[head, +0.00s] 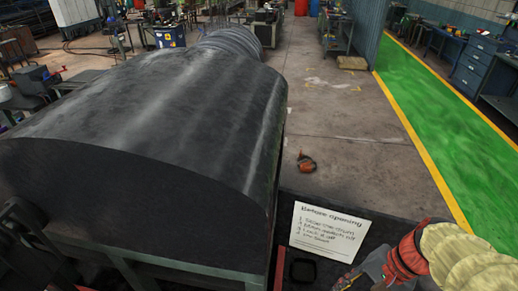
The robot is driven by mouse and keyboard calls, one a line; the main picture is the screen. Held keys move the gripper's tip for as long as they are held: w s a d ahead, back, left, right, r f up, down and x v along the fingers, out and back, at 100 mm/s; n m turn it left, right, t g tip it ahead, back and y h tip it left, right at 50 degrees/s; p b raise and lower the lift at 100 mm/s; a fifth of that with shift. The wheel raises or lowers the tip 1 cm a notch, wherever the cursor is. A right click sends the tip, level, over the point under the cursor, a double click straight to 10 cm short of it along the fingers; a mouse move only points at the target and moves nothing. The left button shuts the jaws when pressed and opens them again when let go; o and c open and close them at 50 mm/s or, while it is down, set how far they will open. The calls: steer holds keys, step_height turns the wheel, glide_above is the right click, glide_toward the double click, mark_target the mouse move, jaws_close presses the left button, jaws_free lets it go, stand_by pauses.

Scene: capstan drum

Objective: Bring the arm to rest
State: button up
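My arm comes in at the lower right corner, with cream and red parts. I see nothing clearly held. The large dark curved drum cover (160,105) fills the left and middle, apart from the arm.
A white sign (328,232) headed "Before opening" stands beside the cover. A black square piece (302,270) and a red bar (280,268) are near it. An orange object (306,162) lies on the open concrete floor. A green walkway (440,105) and blue cabinets (478,65) are at right.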

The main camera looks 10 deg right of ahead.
steer(key=w+a+r+n+t+h+b, duration=0.2)
steer(key=w+a+r+n+t+h, duration=0.2)
steer(key=w+a+r+n, duration=0.2)
step_height(320, 180, up, 4)
steer(key=a+n, duration=0.2)
steer(key=n, duration=0.4)
steer(key=shift+a+h+b, duration=0.2)
steer(key=shift+h+b, duration=0.1)
steer(key=shift+b, duration=0.05)
